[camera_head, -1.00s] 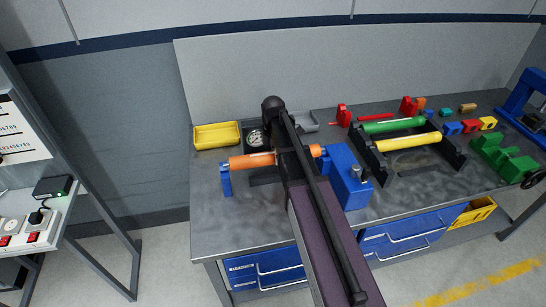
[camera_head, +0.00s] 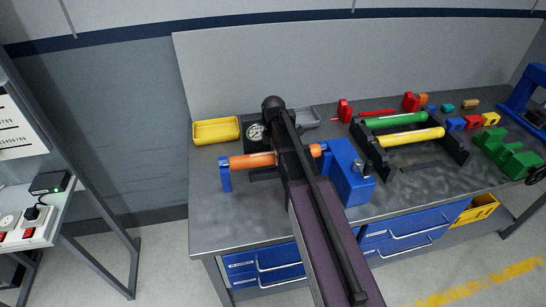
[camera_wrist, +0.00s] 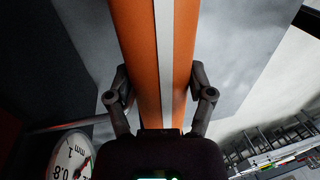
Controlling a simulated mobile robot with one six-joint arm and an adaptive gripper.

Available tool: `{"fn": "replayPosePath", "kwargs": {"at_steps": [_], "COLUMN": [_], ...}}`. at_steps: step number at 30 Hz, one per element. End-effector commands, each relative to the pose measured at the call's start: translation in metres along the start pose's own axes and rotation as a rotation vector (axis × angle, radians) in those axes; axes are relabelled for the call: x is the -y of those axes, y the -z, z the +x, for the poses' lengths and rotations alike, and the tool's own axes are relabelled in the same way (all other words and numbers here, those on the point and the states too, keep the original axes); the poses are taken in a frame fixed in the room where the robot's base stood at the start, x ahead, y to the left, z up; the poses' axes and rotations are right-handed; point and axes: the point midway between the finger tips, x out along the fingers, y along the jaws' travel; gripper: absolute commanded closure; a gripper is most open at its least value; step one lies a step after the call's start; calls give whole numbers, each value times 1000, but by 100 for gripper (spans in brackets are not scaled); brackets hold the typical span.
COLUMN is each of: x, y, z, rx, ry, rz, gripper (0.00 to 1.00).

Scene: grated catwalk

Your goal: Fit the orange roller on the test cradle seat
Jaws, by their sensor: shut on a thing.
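The orange roller (camera_head: 251,161) lies level across the test cradle, between its slim blue left post (camera_head: 225,176) and its larger blue right block (camera_head: 351,177). The roller's left end is at the top of the left post; I cannot tell whether it rests in the seat. My arm hides the roller's middle in the head view. In the wrist view, my gripper (camera_wrist: 160,84) is shut on the roller (camera_wrist: 185,45), with a finger on each side of its orange surface and pale stripe.
A dial gauge (camera_head: 256,132) stands behind the roller and shows in the wrist view (camera_wrist: 72,160). A yellow tray (camera_head: 215,131) is at the back left. To the right, a black rack (camera_head: 458,150) holds a green roller (camera_head: 396,119) and a yellow roller (camera_head: 409,139).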

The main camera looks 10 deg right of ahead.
Motion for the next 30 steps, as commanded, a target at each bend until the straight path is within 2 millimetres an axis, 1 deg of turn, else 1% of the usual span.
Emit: {"fn": "replayPosePath", "kwargs": {"at_steps": [12,29,30], "x": [-2,-2,-2], "y": [0,0,0], "z": [12,12,12], "rx": [0,0,0], "ry": [0,0,0], "rz": [0,0,0], "gripper": [92,92,19]}}
